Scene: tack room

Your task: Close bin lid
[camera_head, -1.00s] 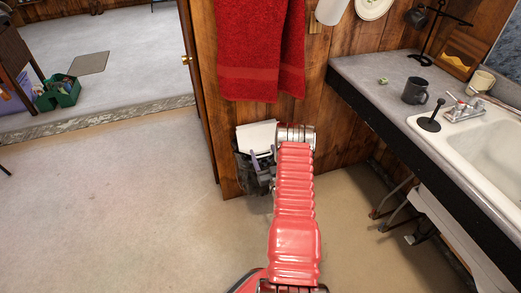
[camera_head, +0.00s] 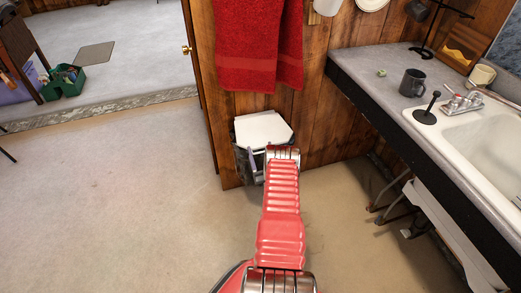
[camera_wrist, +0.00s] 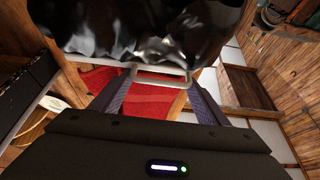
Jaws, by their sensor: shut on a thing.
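The bin (camera_head: 243,163) stands low against the wood wall below the red towel. Its white lid (camera_head: 263,129) shows as a broad pale panel over the dark bin body; a dark gap shows under its near edge. I cannot tell its exact angle. My red arm reaches to the front of the bin and hides part of it. In the wrist view my gripper (camera_wrist: 160,82) is shut on a pale metal loop handle (camera_wrist: 160,72), which lies across between the fingertips. A shiny black bag (camera_wrist: 140,25) fills the top of that view, just past the handle.
The red towel (camera_head: 260,45) hangs above the bin. A counter (camera_head: 385,75) with a black mug (camera_head: 412,82) and a white sink (camera_head: 490,140) runs along the right. A doorway edge (camera_head: 196,90) is left of the bin. The floor (camera_head: 110,200) at left is clear.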

